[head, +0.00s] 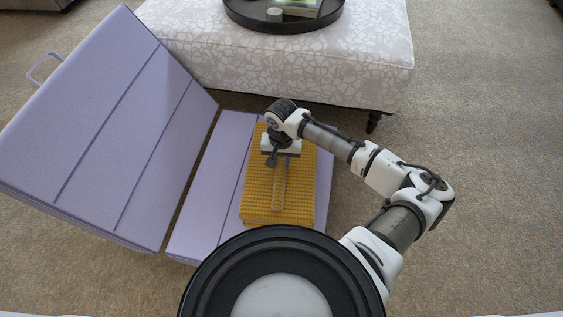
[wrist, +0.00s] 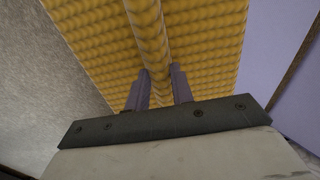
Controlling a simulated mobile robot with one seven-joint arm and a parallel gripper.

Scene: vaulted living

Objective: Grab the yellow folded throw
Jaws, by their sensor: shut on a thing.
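The yellow folded throw (head: 257,190) is a thick, waffle-textured rectangle lying on the flat part of a lavender folding mat. A raised roll or ridge runs lengthwise along its top. My gripper (head: 282,158) is over the far half of the throw, pointing down. In the wrist view my gripper (wrist: 159,88) has its two fingers on either side of the ridge of the throw (wrist: 95,45), shut on it. In the head view the fingertips are partly hidden by my wrist.
The lavender folding mat (head: 212,190) has a raised panel (head: 105,130) slanting up at the left. A patterned white ottoman (head: 330,60) stands behind, with a dark round tray (head: 240,17) on top. Beige carpet (head: 490,150) is clear at the right.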

